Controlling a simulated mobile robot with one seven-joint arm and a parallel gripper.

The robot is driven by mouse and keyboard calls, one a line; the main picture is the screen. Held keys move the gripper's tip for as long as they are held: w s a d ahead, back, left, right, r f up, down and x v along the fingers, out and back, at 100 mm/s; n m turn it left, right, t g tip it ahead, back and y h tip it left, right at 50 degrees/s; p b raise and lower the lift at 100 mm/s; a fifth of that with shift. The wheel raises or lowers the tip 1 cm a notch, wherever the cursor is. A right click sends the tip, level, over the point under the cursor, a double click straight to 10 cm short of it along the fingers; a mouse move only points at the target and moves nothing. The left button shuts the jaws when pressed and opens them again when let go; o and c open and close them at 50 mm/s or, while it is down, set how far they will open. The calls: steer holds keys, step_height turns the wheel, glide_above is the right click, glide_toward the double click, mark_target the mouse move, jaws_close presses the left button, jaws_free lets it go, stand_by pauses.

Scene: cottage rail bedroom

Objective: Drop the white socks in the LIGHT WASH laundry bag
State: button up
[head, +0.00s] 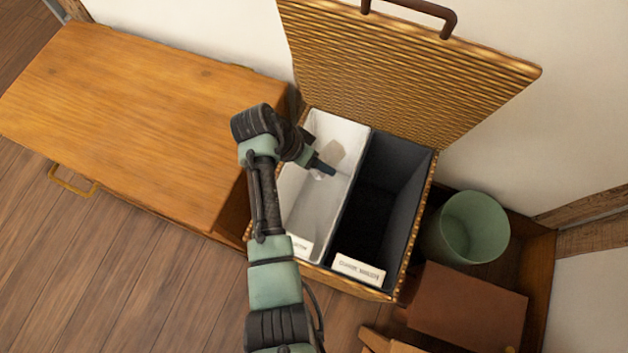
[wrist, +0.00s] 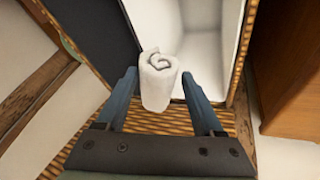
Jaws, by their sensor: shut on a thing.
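The white socks (wrist: 158,82) are a rolled bundle between my gripper's two blue fingers in the wrist view. My gripper (head: 325,168) is shut on them and is over the white laundry bag (head: 338,133) in the head view. The white bag is the left compartment of an open wicker hamper; its label (head: 300,246) is partly hidden by my arm and unreadable. The dark bag (head: 412,165) is the right compartment, with a label (head: 358,268) at its front. In the wrist view the white bag (wrist: 215,40) is just beyond the socks.
The hamper's wicker lid (head: 400,65) stands open against the wall. A wooden chest (head: 140,110) is at the left of the hamper. A green bin (head: 470,228) and a brown box (head: 465,308) are at its right. Clear wooden floor (head: 100,270) lies at the front left.

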step_height(320, 180, down, 4)
steer(key=b, duration=0.3)
steer(key=shift+f+b, duration=0.15)
steer(key=shift+b, duration=0.15)
steer(key=o, duration=1.4)
steer(key=shift+c, duration=0.2)
steer(key=p+v, duration=0.5)
steer(key=v, duration=0.8)
